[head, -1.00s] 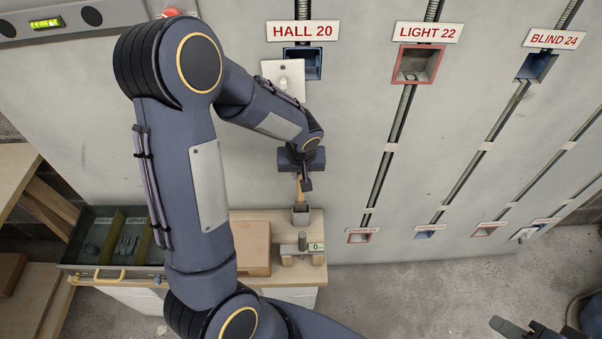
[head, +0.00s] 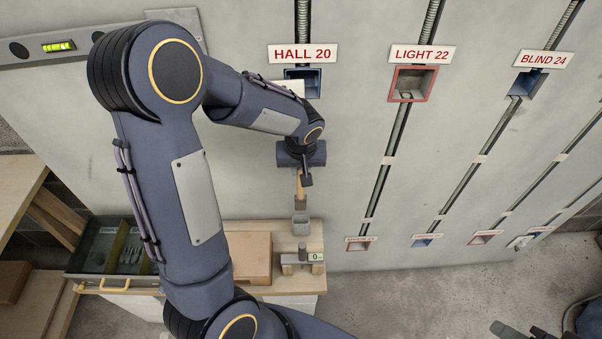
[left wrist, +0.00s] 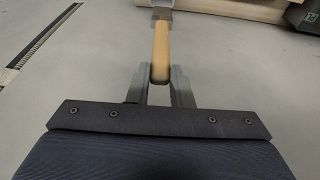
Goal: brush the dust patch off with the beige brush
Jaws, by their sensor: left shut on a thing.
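My left gripper (head: 305,180) is shut on the beige handle of the brush (head: 300,188), which hangs with its grey end down. In the left wrist view the beige handle (left wrist: 160,50) is between the fingers of the left gripper (left wrist: 160,82), and the brush's far end is at the top edge. I cannot make out the dust patch clearly. A dark part at the lower right edge may be my right gripper (head: 515,329); its jaws cannot be read.
The grey wall bears boxes labelled HALL 20 (head: 302,82), LIGHT 22 (head: 411,84) and BLIND 24 (head: 527,84), with conduits running down. The bench (head: 235,284) carries a cardboard-coloured block (head: 250,257), and a divided tray (head: 105,247) is at its left.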

